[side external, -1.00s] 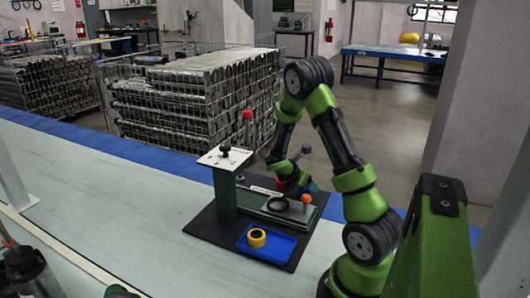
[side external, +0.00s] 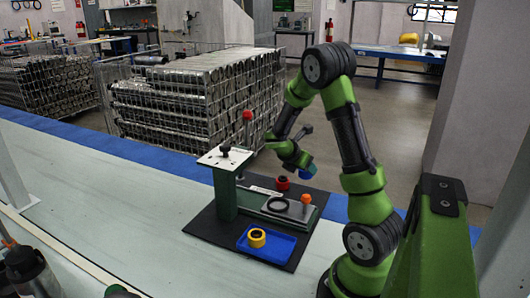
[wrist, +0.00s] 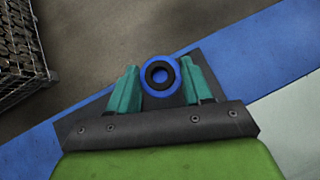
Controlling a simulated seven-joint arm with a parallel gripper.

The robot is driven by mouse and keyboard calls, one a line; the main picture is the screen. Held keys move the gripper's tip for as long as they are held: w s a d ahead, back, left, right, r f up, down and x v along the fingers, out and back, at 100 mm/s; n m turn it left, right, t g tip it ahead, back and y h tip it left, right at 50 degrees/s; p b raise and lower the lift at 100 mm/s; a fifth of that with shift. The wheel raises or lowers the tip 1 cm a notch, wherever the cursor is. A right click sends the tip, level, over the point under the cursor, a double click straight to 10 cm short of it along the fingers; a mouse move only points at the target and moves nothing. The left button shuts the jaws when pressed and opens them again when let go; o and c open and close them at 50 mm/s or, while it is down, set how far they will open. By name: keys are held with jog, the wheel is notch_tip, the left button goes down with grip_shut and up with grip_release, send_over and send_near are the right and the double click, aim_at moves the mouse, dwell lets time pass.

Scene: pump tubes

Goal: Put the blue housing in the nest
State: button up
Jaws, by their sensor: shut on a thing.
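The blue housing (side external: 309,170) is in my gripper (side external: 303,165), held in the air above the far right of the black mat. In the wrist view, the housing is a blue ring (wrist: 160,93) with a black inner ring, between the two teal fingers of my gripper (wrist: 160,82), which are shut on it. A green fixture (side external: 250,202) stands on the mat below and left of the gripper. A dark round ring (side external: 277,204) on its bed looks like the nest, though I cannot be sure. An orange knob (side external: 306,199) is beside it.
A red ring part (side external: 282,184) sits behind the fixture. A blue tray (side external: 280,248) in front holds a yellow part (side external: 257,238). The fixture's raised white plate (side external: 222,160) and red-topped lever (side external: 247,116) stand tall at left.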

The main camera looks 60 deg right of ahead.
notch_tip(320, 180, up, 4)
jog(key=w+a, duration=0.2)
jog(key=a+f+n+t, duration=0.1)
jog(key=a, duration=0.3)
jog(key=w+a+f+n+t, duration=0.1)
jog(key=a+n, duration=0.1)
jog(key=a, duration=0.1)
jog(key=a+f+n+t, duration=0.1)
jog(key=a, duration=0.3)
jog(key=shift+w+a+f+n, duration=0.25)
jog(key=shift+a+n, duration=0.05)
jog(key=shift+t, duration=0.3)
jog(key=shift+f, duration=2.1)
jog(key=shift+f, duration=0.1)
jog(key=o, duration=1.1)
